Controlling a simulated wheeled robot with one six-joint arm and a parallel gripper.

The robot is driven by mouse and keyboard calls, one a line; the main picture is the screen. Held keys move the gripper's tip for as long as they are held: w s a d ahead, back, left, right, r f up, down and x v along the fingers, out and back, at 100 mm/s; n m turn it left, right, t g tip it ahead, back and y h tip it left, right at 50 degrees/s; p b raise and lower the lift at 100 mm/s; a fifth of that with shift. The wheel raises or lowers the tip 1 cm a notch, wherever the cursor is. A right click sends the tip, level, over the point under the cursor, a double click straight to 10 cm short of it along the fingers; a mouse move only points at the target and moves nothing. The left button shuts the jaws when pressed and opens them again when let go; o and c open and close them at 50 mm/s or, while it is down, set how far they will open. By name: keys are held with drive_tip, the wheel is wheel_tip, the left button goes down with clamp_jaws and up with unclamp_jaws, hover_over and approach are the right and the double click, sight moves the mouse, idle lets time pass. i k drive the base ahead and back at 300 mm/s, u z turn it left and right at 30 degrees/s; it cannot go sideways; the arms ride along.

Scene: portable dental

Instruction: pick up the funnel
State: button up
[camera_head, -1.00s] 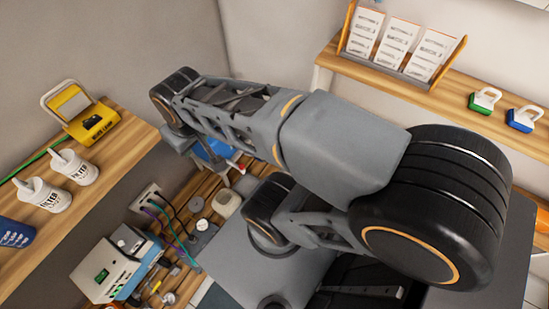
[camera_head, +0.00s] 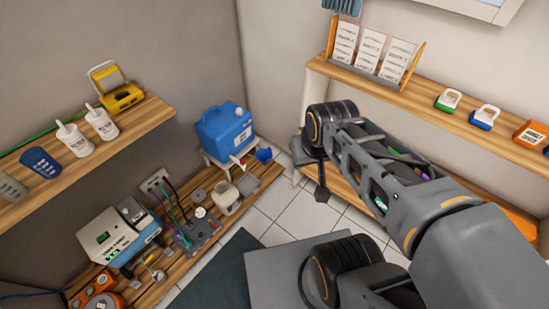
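A small blue piece (camera_head: 263,155), which looks like the funnel, is at the right of a blue jug (camera_head: 224,131) near the room's corner. It is small here, and I cannot tell what it rests on. My gripper (camera_head: 321,192) hangs below the end of my arm, to the right of the blue piece and apart from it in the picture. The gripper is dark and small, and its fingers cannot be told apart. I see nothing clearly held in it.
The jug stands on a small white stand (camera_head: 212,160). A low wooden bench (camera_head: 262,180) holds a cream container (camera_head: 226,196) and a boxy device (camera_head: 115,238). Wall shelves at left (camera_head: 140,122) and right (camera_head: 415,102) hold bottles, cases and leaflets. Tiled floor (camera_head: 300,213) is clear between.

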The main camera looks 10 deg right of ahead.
sight(263, 156)
drive_tip(key=z, duration=0.4)
drive_tip(key=i, duration=1.1)
drive_tip(key=u, duration=1.85)
